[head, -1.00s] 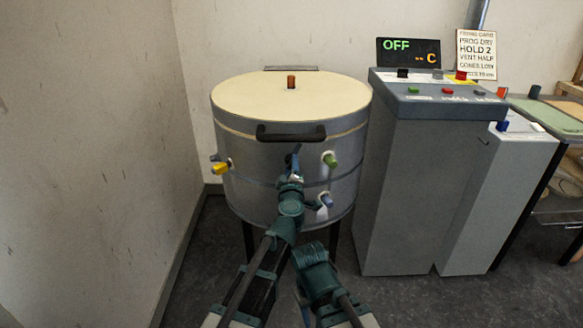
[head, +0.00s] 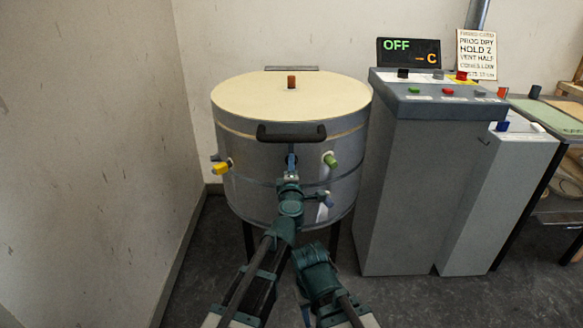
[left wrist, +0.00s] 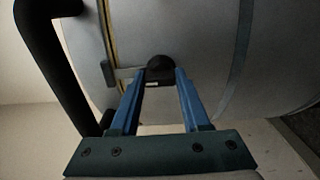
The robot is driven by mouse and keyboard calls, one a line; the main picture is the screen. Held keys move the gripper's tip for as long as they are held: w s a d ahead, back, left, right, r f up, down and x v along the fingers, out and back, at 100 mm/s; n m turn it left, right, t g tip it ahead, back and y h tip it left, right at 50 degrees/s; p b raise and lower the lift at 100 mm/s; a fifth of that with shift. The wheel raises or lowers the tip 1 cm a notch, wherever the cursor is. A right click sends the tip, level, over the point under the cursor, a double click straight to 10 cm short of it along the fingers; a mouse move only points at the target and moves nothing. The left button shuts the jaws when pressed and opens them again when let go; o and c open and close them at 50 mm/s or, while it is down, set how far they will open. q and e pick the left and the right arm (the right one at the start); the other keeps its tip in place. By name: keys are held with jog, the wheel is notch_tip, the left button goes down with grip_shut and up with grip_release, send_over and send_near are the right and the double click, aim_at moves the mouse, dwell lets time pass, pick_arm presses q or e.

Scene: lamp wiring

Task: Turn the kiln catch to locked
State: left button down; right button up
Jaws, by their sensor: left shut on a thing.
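The kiln (head: 250,185) is a grey drum with a cream lid (head: 290,97) lying closed on it. My left gripper (head: 291,160) is at the kiln's front, just below the black lid handle (head: 291,137). Its blue fingers are shut on the kiln catch, a dark rounded knob (left wrist: 160,66) that shows between the fingertips in the left wrist view. A thin bar runs from the knob to a small grey block (left wrist: 107,72) by the lid seam. In the head view the fingers hide most of the catch. My right arm is folded low in front; its fingers cannot be made out.
A bare wall is at the left.

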pick_arm(q)
jog(key=shift+c, duration=1.9)
grip_release()
jog(key=shift+s, duration=0.1)
